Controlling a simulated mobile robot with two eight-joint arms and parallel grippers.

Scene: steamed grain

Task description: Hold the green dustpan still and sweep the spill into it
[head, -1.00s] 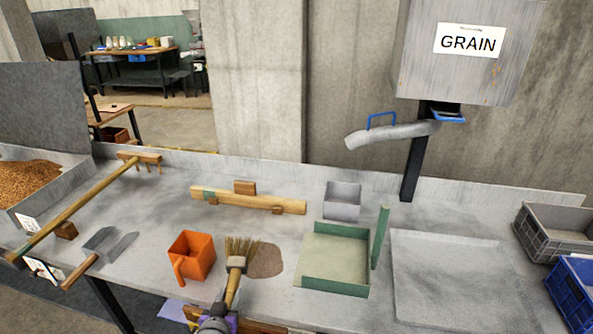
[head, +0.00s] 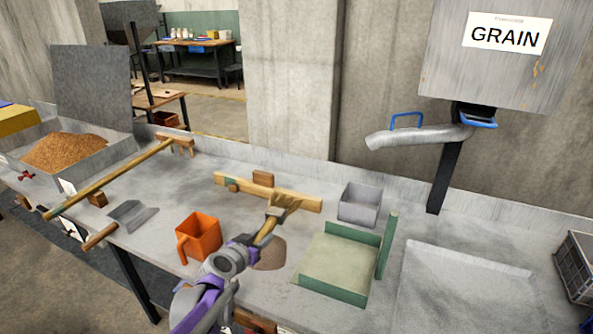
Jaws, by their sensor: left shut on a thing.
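The green dustpan (head: 333,289) lies on the worktop right of centre, its upright green handle at its right side. The spill (head: 271,258) is a brown patch on the worktop left of the dustpan, apart from it and partly hidden by my left gripper. My left gripper (head: 250,247) is shut on the handle of the hand brush (head: 272,222). The brush is raised over the worktop, bristles pointing up and away toward the wooden bar. No gripper holds the dustpan. My right gripper is not in view.
An orange jug (head: 198,238) stands left of my left gripper. A wooden bar (head: 228,180) lies behind the brush, and a grey metal box (head: 360,203) stands behind the dustpan. A rake (head: 110,180), a scoop (head: 130,216) and a grain bin (head: 110,158) are at left.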

